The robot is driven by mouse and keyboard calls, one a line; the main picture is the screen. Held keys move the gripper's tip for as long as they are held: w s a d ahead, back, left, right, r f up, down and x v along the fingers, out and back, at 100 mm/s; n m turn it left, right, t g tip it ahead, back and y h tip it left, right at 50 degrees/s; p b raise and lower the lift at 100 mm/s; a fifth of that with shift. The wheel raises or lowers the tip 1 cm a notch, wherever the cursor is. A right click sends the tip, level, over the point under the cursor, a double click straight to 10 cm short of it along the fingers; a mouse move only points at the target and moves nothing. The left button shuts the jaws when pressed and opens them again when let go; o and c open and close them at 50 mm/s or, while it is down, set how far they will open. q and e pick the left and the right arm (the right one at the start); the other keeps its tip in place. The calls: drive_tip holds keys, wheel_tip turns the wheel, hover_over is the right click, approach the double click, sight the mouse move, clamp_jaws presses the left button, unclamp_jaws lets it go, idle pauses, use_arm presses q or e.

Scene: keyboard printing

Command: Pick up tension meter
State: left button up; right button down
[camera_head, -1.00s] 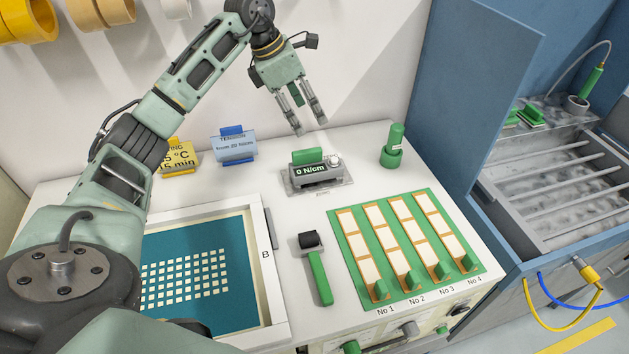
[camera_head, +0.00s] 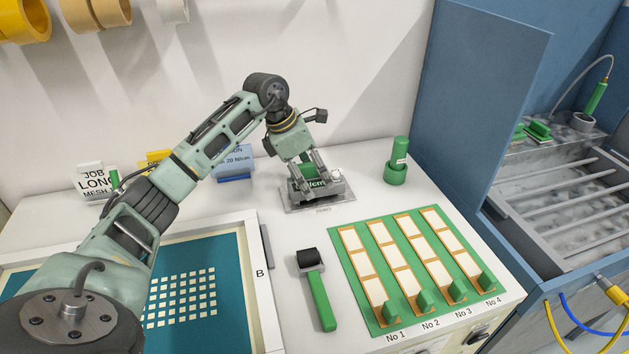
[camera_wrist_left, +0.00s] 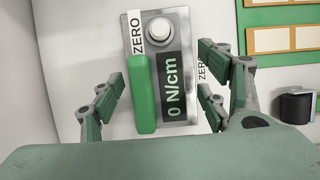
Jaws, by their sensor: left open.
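The tension meter (camera_head: 334,186) is a grey block with a dark "N/cm" display and a green grip, resting on a grey plate (camera_head: 318,207) at the back of the table. In the left wrist view the meter (camera_wrist_left: 175,85) shows its display reading 0 N/cm, a round white ZERO button and the green grip (camera_wrist_left: 142,95). My left gripper (camera_head: 310,180) is right over the meter, pointing down. Its open fingers (camera_wrist_left: 165,90) stand on either side of the meter in the wrist view. I cannot tell whether they touch it. My right gripper is not in view.
A green cylinder (camera_head: 396,167) stands to the right of the meter. In front are a black-and-green roller (camera_head: 318,290) and a green board (camera_head: 362,309) with strips. The framed teal screen (camera_head: 228,262) is at the left. A blue cabinet (camera_head: 480,90) bounds the right.

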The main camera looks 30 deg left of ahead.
use_arm(q)
drive_tip(key=shift+x, duration=0.95)
drive_tip(key=shift+w, duration=0.1)
drive_tip(key=shift+c, duration=0.2)
drive_tip(key=shift+r, duration=0.15)
drive_tip(key=c, duration=1.5)
